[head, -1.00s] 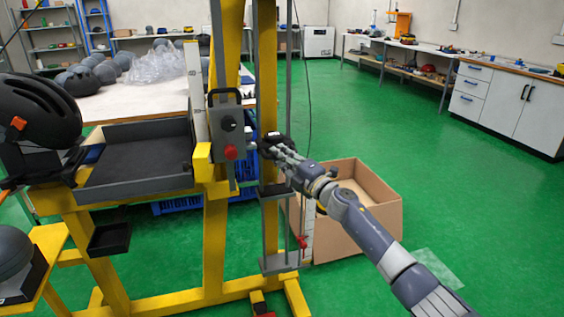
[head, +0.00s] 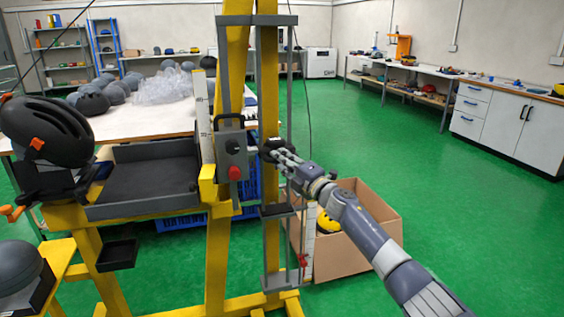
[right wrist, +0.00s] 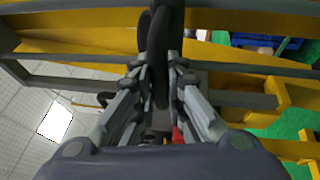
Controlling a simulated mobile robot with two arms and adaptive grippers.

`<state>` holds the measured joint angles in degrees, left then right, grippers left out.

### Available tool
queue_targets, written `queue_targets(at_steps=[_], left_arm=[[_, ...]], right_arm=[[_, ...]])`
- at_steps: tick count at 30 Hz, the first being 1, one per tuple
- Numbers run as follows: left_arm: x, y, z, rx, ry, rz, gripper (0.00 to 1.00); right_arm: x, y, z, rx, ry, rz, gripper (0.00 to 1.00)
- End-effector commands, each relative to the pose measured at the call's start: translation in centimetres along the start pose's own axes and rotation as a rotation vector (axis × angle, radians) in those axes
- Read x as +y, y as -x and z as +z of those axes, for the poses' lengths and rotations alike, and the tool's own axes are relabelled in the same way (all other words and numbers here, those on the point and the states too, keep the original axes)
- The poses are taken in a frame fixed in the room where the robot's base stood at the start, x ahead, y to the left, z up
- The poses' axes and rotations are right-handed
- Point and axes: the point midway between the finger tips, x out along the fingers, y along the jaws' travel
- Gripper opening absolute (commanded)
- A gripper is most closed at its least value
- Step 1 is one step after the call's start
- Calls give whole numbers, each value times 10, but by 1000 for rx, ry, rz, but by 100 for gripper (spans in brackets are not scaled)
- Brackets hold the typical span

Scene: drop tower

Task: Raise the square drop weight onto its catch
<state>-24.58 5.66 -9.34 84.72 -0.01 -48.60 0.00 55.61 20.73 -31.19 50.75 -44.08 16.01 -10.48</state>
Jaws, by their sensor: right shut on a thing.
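The drop tower's yellow post (head: 268,95) stands mid-view in the head view, with thin grey guide rails beside it. My right gripper (head: 282,155) comes in from the right and is shut on a dark part at the post, apparently the drop weight (head: 269,146). Its square shape is mostly hidden by the fingers. In the right wrist view the fingers (right wrist: 160,95) close on a black bar or handle (right wrist: 160,65). A grey bracket (head: 257,20) crosses the tower top. I cannot tell which part is the catch. My left gripper is not in view.
A grey box with a red knob (head: 234,172) is left of the post. A lower grey bracket (head: 277,211) sits below my gripper. A cardboard box (head: 360,258) with a yellow object stands right behind my arm. A black helmet (head: 48,135) is at left. Green floor is open at right.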

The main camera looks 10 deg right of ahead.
Motion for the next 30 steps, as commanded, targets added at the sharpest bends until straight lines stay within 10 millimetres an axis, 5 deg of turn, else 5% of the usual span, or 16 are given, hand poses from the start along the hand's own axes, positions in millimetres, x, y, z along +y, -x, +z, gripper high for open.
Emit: queue_targets(at_steps=[5,6,7,20,30], left_arm=[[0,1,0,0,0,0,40],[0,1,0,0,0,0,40],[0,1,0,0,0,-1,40],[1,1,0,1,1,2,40],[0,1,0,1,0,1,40]], right_arm=[[12,-2,3,-5,0,16,0],[12,-2,3,-5,0,16,19],[12,-2,3,-5,0,16,21],[10,3,3,-2,3,14,21],[6,47,4,-2,5,8,21]])
